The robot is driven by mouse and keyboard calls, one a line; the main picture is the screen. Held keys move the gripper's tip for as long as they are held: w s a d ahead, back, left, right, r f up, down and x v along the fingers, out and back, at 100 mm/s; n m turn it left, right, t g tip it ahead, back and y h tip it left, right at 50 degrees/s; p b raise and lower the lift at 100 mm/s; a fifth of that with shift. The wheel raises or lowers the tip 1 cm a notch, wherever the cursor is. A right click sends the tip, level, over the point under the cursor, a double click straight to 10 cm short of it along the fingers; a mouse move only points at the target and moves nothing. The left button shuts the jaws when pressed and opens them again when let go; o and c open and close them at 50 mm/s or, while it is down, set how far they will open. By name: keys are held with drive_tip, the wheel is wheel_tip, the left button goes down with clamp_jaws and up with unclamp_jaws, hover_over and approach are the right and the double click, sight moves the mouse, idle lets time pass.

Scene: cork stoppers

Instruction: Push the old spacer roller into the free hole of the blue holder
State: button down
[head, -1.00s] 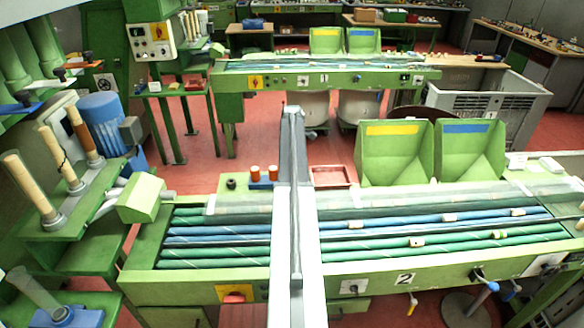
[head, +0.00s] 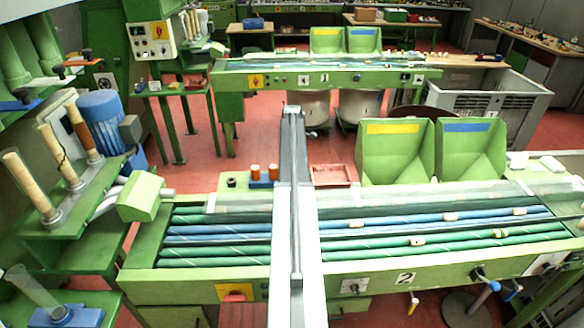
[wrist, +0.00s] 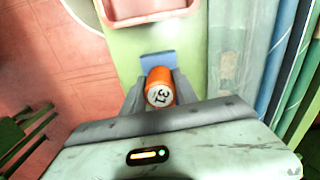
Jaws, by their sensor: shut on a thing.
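My gripper (wrist: 160,92) is shut on the spacer roller (wrist: 160,88), an orange cylinder whose pale end face, marked 31, points at the wrist camera. The blue holder (wrist: 157,59) shows just beyond the roller in the wrist view. I cannot tell whether the roller stands in a hole or is above it. In the head view the blue holder (head: 262,184) is on the green bench, with two orange rollers (head: 255,171) (head: 273,172) upright in it. Its right end, my gripper and the held roller are hidden there behind my own pale arm or column.
A small dark cylinder (head: 231,182) stands left of the holder. A red tray (head: 331,175) lies to its right and also shows at the top of the wrist view (wrist: 150,10). Two green bins (head: 394,152) (head: 470,150) stand further right. Blue and green tubes lie in front.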

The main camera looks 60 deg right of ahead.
drive_tip(key=shift+f+b, duration=0.85)
drive_tip(key=shift+f, duration=0.1)
drive_tip(key=c, duration=0.9)
unclamp_jaws()
drive_tip(key=shift+o, duration=0.2)
drive_tip(key=shift+r, duration=0.2)
wheel_tip(320, 180, up, 8)
drive_tip(key=p, duration=0.8)
drive_tip(key=shift+f, duration=0.25)
